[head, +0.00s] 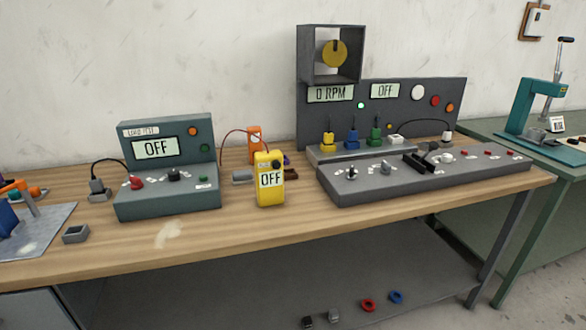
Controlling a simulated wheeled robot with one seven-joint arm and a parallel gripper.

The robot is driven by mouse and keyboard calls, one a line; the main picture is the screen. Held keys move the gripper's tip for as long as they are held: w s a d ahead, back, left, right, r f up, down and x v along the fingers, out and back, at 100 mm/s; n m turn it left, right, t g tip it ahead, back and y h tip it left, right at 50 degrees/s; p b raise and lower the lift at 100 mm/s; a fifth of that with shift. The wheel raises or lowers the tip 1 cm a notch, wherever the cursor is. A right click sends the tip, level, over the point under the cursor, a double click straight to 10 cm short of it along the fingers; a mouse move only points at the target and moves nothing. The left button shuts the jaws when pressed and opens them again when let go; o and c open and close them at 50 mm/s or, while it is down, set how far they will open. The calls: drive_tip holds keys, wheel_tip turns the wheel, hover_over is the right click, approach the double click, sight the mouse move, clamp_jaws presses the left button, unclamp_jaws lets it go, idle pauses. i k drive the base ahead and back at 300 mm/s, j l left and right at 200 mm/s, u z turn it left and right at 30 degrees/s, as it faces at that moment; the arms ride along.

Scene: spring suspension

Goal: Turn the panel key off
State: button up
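The large dark grey control panel (440,100) stands at the back right of the wooden workbench. Its displays read "0 RPM" (331,94) and "OFF" (385,90), and a small green lamp (361,105) glows. The sloping console (330,181) in front of it carries a small dark-and-light control (351,172) at its left end, which may be the key. A grey knob (386,168) is beside it. The key's shape and turned position are too small to tell. My gripper is not in view.
A smaller grey unit (165,207) reading "OFF" stands left of centre. A yellow meter (269,180), also reading "OFF", stands upright between it and the console. A teal press (545,110) stands on the green table at right. The bench's front strip is mostly clear.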

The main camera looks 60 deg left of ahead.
sight(350, 175)
drive_tip(key=u, duration=1.6)
drive_tip(key=i+l+u, duration=0.15)
drive_tip(key=i+l, duration=0.2)
drive_tip(key=i, duration=0.15)
drive_tip(key=i+l+u, duration=0.15)
drive_tip(key=i+l, duration=0.25)
drive_tip(key=i, duration=0.1)
